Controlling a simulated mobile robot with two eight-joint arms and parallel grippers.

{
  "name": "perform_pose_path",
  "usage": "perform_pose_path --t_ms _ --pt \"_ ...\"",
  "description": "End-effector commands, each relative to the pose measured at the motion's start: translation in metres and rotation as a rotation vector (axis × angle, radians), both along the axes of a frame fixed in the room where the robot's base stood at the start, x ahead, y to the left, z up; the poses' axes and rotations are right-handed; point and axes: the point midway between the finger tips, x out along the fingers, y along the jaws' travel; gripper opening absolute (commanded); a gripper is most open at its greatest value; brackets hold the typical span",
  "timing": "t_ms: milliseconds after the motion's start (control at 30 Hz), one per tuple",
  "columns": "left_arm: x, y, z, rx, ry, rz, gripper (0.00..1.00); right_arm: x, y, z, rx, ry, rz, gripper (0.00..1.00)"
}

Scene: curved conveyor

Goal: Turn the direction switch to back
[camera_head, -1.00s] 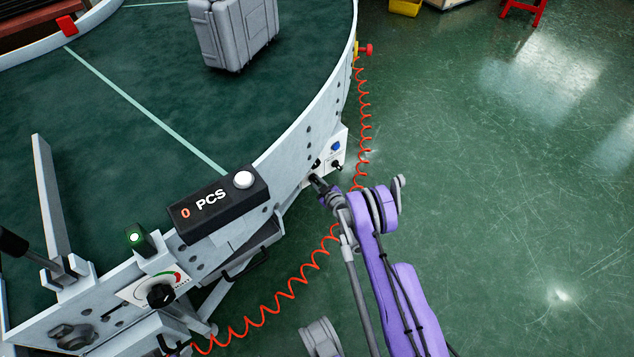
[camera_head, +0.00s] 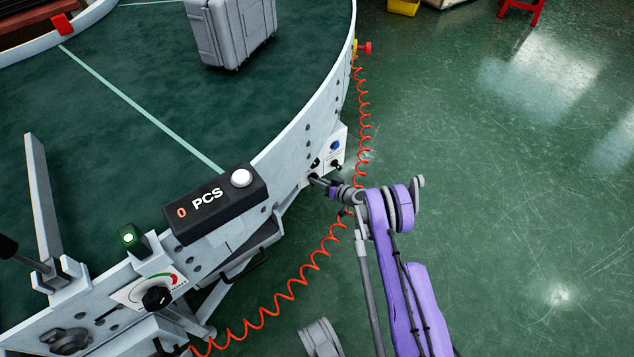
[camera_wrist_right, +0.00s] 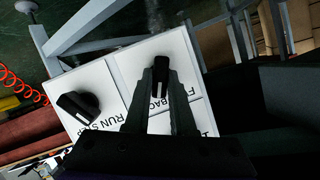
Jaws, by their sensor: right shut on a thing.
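The direction switch (camera_wrist_right: 161,75) is a black knob on a white plate with partly hidden lettering that includes "BACK", in the right wrist view. My right gripper (camera_wrist_right: 160,88) is shut on this knob, one finger on each side. In the head view my right gripper (camera_head: 318,181) reaches the white control panel (camera_head: 337,150) on the conveyor's outer side, and its fingertips cover the switch there. A second black knob (camera_wrist_right: 77,106), marked "RUN" and "STOP", sits to the left in the wrist view. My left gripper is not in view.
The conveyor (camera_head: 130,100) curves across the left, carrying a grey case (camera_head: 232,35). A black counter box (camera_head: 215,205) reading "0 PCS" stands near its edge. A red coiled cable (camera_head: 300,272) hangs beside the panel. The green floor at right is open.

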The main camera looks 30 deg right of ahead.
Motion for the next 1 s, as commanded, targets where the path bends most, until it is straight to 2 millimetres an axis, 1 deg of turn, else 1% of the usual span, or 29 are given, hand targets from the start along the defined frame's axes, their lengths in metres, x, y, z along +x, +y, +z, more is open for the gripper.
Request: perform_pose_path --t_ms 300,733,767,800,867,900,933,1000 --pt "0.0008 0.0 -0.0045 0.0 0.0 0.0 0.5 0.0017 -0.0013 0.0006 0.088 0.004 -0.003 0.0" --pt "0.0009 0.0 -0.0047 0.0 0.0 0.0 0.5 0.0017 -0.0013 0.0011 0.097 0.005 -0.004 0.0" --pt "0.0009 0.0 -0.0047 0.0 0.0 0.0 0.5 0.0017 -0.0013 0.0011 0.097 0.005 -0.004 0.24" --pt "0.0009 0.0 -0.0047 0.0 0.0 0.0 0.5 0.0017 -0.0011 0.0011 0.098 0.005 -0.003 0.32" --pt "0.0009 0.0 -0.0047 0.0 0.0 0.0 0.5 0.0015 -0.0011 0.0008 0.097 0.005 -0.002 0.42" --pt "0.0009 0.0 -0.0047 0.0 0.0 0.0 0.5 0.0013 -0.001 0.0007 0.097 0.005 -0.002 0.49" --pt "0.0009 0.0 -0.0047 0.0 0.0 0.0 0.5 0.0012 -0.0009 0.0005 0.096 0.005 -0.002 0.53" --pt "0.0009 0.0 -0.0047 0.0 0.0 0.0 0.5 0.001 -0.0009 0.0004 0.096 0.006 -0.002 0.53"
